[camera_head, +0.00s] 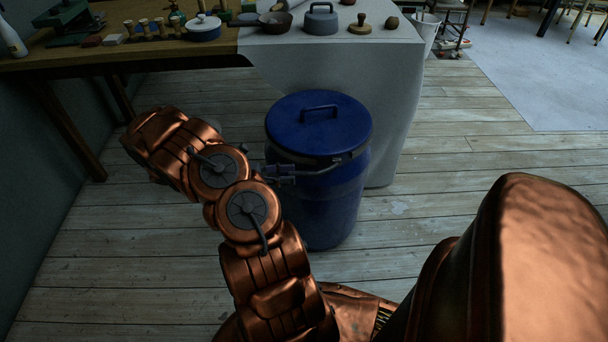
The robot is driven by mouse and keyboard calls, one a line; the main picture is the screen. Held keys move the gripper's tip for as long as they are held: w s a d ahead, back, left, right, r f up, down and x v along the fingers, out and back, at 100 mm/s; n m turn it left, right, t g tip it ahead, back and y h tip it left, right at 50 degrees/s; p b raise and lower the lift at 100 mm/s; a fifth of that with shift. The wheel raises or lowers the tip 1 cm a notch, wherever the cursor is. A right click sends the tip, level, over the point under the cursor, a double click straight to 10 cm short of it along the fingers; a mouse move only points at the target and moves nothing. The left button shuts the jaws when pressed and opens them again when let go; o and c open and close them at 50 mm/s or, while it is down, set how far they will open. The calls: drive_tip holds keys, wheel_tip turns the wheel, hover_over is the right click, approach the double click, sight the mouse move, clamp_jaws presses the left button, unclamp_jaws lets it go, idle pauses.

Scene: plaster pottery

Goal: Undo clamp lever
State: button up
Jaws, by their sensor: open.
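A blue drum (325,205) stands upright on the floor, with a blue lid (345,125) seated on top and a dark clamp ring around its rim. A dark grey clamp lever (337,164) runs along the front of the ring and looks closed against the drum. My gripper (290,174) is at the drum's left front side, close to the lever's left end. It is open. The fingers are small and dark here, so I cannot tell whether they touch the lever or stand around it.
A cloth-covered table (395,85) stands right behind the drum, with pots on top. A wooden workbench (150,58) with tools is at the back left. The plank floor right of the drum is clear.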

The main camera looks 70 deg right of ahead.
sight(312, 174)
drive_tip(key=shift+b+x, duration=0.35)
drive_tip(key=shift+x, duration=2.15)
drive_tip(key=shift+c, duration=0.2)
clamp_jaws()
